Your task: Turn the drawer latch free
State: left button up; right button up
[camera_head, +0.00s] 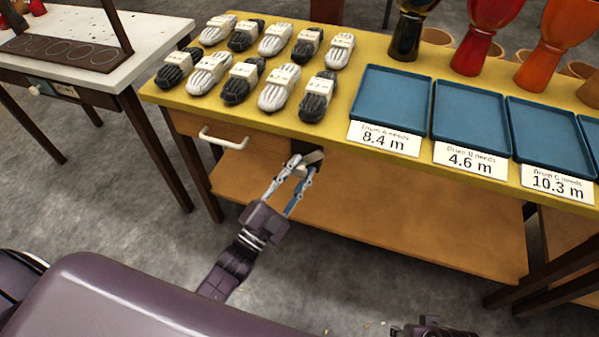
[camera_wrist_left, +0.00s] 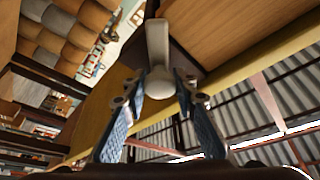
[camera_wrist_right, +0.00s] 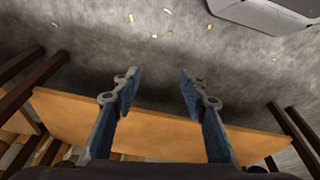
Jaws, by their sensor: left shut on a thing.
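The drawer (camera_head: 240,135) has a wooden front with a white bar handle, under the left part of the yellow bench top. The pale drawer latch (camera_head: 315,157) sits on a dark block right of the drawer, partly hidden by my left gripper (camera_head: 298,164). In the left wrist view the latch (camera_wrist_left: 158,45) is a pale lever with a rounded end. The left fingertips (camera_wrist_left: 162,86) are shut on that rounded end. My right gripper (camera_wrist_right: 160,82) is open and empty in its wrist view; only a bit of that arm shows at the bottom of the head view.
Bundles of light and dark rope (camera_head: 285,85) lie on the bench top (camera_head: 335,125). Blue trays (camera_head: 392,100) with length cards stand to their right, and goblet drums (camera_head: 483,35) behind. A lower shelf (camera_head: 400,225) is bare. A white-topped table (camera_head: 85,40) stands at left.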

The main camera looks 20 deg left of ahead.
pick_arm(q)
jog(key=n+y, duration=0.1)
jog(key=n, duration=0.1)
jog(key=shift+f+n+t, duration=0.1)
jog(key=shift+n+t, duration=0.2)
jog(key=shift+t, duration=0.1)
jog(key=n+y, duration=0.1)
jog(key=n, duration=0.2)
jog(key=shift+n+t+y, duration=0.4)
jog(key=n+y, duration=0.1)
jog(key=n, duration=0.2)
jog(key=shift+n+t+y, duration=0.3)
jog(key=shift+n+y, duration=0.7)
jog(key=shift+n, duration=0.3)
pick_arm(e)
jog(key=shift+r, duration=0.55)
pick_arm(q)
jog(key=shift+n, duration=0.3)
pick_arm(e)
jog(key=shift+f, duration=0.15)
pick_arm(q)
jog(key=o, duration=1.1)
